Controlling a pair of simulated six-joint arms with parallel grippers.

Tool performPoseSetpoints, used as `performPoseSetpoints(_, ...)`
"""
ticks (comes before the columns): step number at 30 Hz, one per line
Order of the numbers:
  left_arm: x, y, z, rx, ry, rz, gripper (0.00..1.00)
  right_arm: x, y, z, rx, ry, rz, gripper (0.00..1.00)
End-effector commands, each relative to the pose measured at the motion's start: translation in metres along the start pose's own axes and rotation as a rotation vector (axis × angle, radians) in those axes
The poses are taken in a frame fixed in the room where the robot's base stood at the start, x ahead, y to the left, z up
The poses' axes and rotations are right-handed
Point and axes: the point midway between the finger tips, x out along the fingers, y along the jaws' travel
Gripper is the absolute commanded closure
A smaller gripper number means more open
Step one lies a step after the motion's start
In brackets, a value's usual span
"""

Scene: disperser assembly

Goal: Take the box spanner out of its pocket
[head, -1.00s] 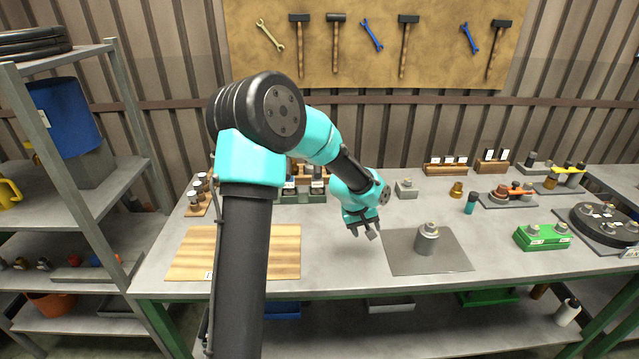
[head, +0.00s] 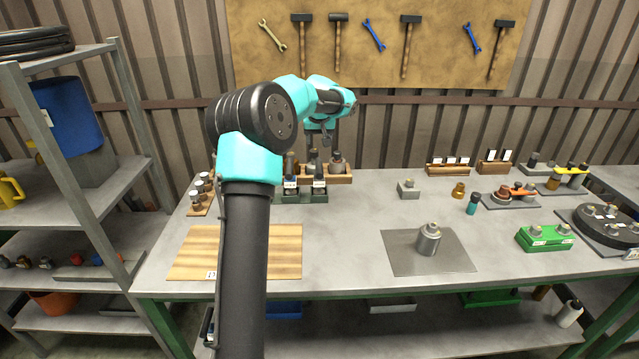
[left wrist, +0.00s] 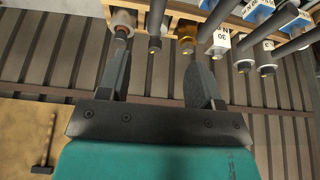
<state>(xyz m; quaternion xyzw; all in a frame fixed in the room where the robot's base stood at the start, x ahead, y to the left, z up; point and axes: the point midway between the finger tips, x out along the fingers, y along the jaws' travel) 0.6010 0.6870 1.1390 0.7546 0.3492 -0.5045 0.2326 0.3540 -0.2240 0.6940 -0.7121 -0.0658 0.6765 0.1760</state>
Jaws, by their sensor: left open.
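My left gripper (head: 326,134) is raised over the back of the bench, above the wooden rack (head: 343,180) and the green-based holder (head: 303,197). In the left wrist view its two dark fingers (left wrist: 160,82) are spread apart with nothing between them. Beyond the fingertips, several round-ended tools (left wrist: 187,38) show in a wooden rack, some with white labels (left wrist: 220,40). I cannot tell which of them is the box spanner. My right gripper is not in view.
A grey cylindrical part (head: 428,239) stands on a dark mat (head: 400,262). A wooden board (head: 270,255) lies at the front left. A small grey block (head: 408,189) and a green block (head: 545,238) stand further right. The bench between the board and mat is clear.

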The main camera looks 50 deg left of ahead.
Motion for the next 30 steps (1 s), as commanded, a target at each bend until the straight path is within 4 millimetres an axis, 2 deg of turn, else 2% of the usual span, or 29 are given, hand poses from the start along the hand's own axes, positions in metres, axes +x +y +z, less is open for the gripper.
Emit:
performPoseSetpoints(5, 0.008, 0.0, 0.001, 0.0, -0.002, 0.0, 0.41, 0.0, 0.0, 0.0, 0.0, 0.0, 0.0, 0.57)
performPoseSetpoints(24, 0.11, 0.001, 0.001, 0.0, -0.002, 0.0, 0.41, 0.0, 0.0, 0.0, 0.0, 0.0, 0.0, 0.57)
performPoseSetpoints(30, 0.123, 0.001, 0.0, 0.0, 0.0, 0.002, 0.41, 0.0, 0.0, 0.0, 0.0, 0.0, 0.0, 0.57)
